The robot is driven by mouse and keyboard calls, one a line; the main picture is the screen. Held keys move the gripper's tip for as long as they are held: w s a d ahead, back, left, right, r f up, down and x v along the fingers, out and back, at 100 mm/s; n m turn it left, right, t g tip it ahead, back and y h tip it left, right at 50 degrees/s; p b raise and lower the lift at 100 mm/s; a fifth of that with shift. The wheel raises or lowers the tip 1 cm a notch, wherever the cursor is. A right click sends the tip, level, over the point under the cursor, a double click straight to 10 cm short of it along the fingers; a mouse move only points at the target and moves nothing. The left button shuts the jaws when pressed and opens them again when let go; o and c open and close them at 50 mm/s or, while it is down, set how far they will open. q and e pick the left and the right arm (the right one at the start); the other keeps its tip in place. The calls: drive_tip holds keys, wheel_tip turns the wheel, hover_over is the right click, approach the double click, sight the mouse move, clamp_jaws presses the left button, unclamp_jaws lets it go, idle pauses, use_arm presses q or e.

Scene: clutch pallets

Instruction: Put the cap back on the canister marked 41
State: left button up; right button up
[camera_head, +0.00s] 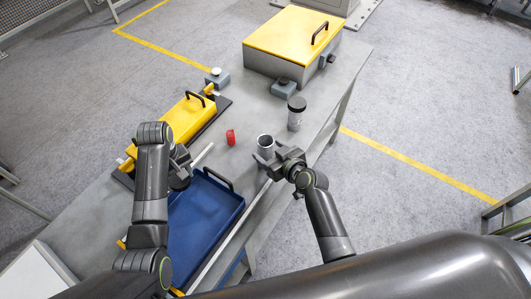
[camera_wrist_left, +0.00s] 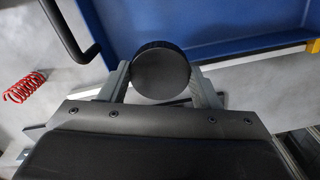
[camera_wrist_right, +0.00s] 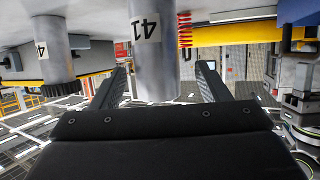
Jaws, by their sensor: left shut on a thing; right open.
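The canister marked 41 (camera_wrist_right: 153,55) is a grey cylinder with a white label, seen upside down in the right wrist view. In the head view it is the uncapped canister (camera_head: 265,142), standing upright with its mouth open. My right gripper (camera_head: 271,160) is open, with its fingers on either side of this canister. My left gripper (camera_head: 184,168) is shut on a round black cap (camera_wrist_left: 161,73), above the edge of the blue tray and left of the canister.
A second canister (camera_head: 295,118), black-capped, stands behind. A red spring (camera_head: 230,137) lies left of the open canister. The blue tray (camera_head: 238,203) has a black handle. A yellow case (camera_head: 190,118) and a yellow-lidded box (camera_head: 290,40) stand further back on the grey table (camera_head: 255,103).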

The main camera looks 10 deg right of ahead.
sight(262, 143)
use_arm(q)
drive_tip(key=shift+r+p, duration=0.3)
drive_tip(key=shift+r, duration=0.05)
use_arm(e)
drive_tip(key=shift+w+a, duration=0.15)
drive_tip(key=shift+w, duration=0.4)
use_arm(q)
drive_tip(key=shift+r, duration=0.2)
use_arm(e)
drive_tip(key=shift+x, duration=2.1)
drive_tip(key=c, duration=1.4)
use_arm(q)
drive_tip(key=shift+r+p, duration=0.65)
drive_tip(key=shift+p, duration=0.2)
use_arm(e)
drive_tip(key=shift+o, duration=0.2)
wheel_tip(262, 143, up, 8)
drive_tip(key=shift+r, duration=1)
